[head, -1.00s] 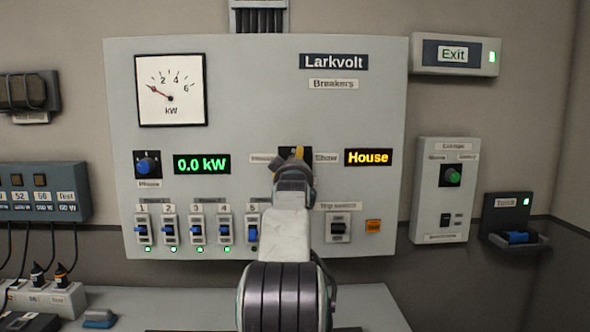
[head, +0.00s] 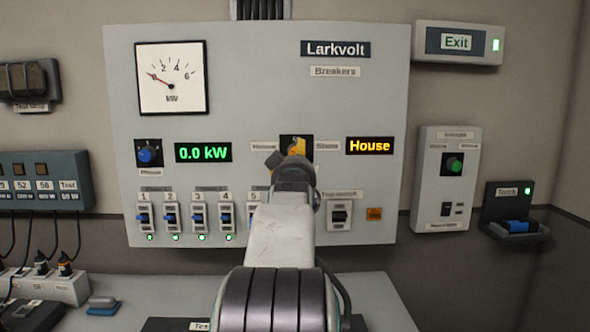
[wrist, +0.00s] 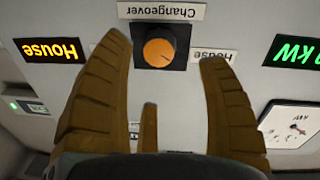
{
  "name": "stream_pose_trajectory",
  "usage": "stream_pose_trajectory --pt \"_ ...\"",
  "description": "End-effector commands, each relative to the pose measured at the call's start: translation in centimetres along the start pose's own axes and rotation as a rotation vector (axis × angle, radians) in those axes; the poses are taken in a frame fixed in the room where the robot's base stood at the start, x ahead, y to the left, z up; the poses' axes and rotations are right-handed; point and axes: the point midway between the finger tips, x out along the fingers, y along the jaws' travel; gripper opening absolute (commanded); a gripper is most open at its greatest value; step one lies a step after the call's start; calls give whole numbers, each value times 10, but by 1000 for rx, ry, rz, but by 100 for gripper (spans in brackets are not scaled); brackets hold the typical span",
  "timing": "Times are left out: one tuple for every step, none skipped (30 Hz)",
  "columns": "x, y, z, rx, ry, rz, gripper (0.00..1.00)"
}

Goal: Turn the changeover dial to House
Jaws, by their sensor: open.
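The changeover dial (head: 298,146) is an orange knob on a black square plate on the grey panel. Its upper part shows in the head view above my gripper; it shows whole in the wrist view (wrist: 159,52), which is upside down. The House label (wrist: 214,56) sits beside it. The amber display (head: 369,146) reads "House", also in the wrist view (wrist: 49,50). My gripper (wrist: 163,50) is open and empty, its brown fingers apart on either side of the dial in the picture, standing off from it. In the head view the fingers are mostly hidden.
A blue knob (head: 148,154) and green 0.0 kW display (head: 203,152) are left of the dial. Several breaker switches (head: 198,217) and a trip switch (head: 340,216) are below. A bench (head: 375,300) lies under the panel.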

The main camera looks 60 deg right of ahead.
Motion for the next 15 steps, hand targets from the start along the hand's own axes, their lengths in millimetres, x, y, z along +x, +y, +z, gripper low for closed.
stream_pose_trajectory --pt "-7 0 0 0 1 0 68" --pt "-10 0 0 0 1 0 68" --pt "-15 0 0 0 1 0 68" --pt "-18 0 0 0 1 0 68" --pt "-20 0 -1 0 1 0 68" --pt "-23 0 0 0 0 0 68" --pt "-26 0 0 0 0 0 68" --pt "-28 0 0 0 0 0 68" --pt "-30 0 0 0 0 0 68" --pt "-31 0 0 0 -1 -1 68" --pt "-32 0 1 0 -1 -1 68" --pt "-33 0 1 0 -1 -1 68" --pt "-34 0 1 0 -1 -1 68" --pt "-34 0 1 0 -1 -1 68" --pt "-35 0 1 0 -1 -1 68"
